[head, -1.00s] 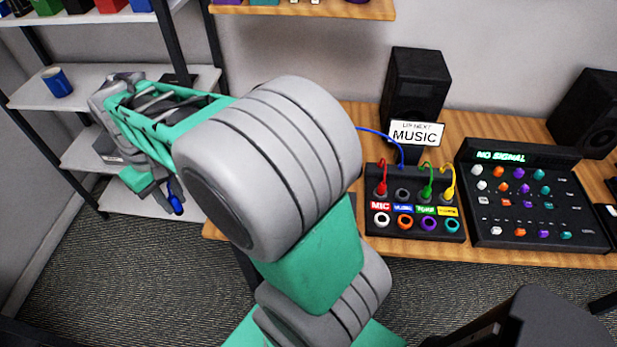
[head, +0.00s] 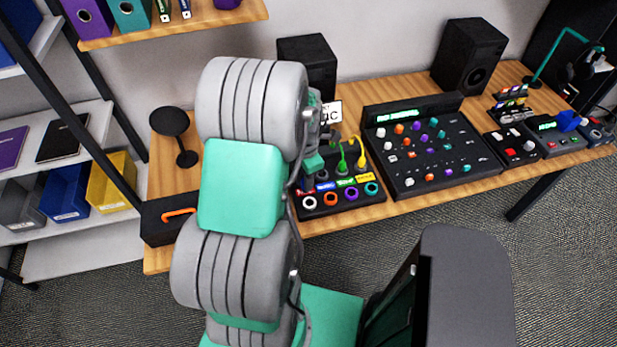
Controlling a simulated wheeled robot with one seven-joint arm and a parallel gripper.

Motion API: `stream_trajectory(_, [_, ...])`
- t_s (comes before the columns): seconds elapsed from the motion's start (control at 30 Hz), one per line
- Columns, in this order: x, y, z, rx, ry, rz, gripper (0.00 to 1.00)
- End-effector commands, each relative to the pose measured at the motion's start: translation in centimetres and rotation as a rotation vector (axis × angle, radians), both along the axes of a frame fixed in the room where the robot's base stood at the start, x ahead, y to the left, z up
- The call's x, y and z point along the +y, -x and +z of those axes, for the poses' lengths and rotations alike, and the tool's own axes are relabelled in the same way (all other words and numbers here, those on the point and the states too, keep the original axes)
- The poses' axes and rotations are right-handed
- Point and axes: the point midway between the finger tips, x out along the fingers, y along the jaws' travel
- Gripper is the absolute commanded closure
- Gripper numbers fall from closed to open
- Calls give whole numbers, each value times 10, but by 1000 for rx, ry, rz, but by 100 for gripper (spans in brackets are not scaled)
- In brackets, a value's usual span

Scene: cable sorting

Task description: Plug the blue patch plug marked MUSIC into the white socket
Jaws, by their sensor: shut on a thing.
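The black patch box (head: 338,203) sits on the desk, right of my arm in the head view. Its front row holds white (head: 309,202), orange, purple and teal sockets; the white one looks empty. Green (head: 342,163) and yellow (head: 361,155) plugs stand upright in the back row. The red plug is also hidden.
A black mixer (head: 425,150) stands right of the box. Two speakers (head: 468,56) and a part-covered card (head: 330,112) are behind. A black stand (head: 180,135) and a dark box with an orange handle (head: 165,222) are left of my arm.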

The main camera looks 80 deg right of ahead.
Motion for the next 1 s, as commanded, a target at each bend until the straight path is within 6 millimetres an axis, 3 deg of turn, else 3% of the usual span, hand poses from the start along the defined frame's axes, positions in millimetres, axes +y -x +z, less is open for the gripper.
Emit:
stream_trajectory(0.1, [-1,13,-5,0,-1,19,100])
stream_trajectory(0.6, [-1,12,-47,0,0,22,100])
stream_trajectory(1.0, [-1,12,-51,0,0,21,100])
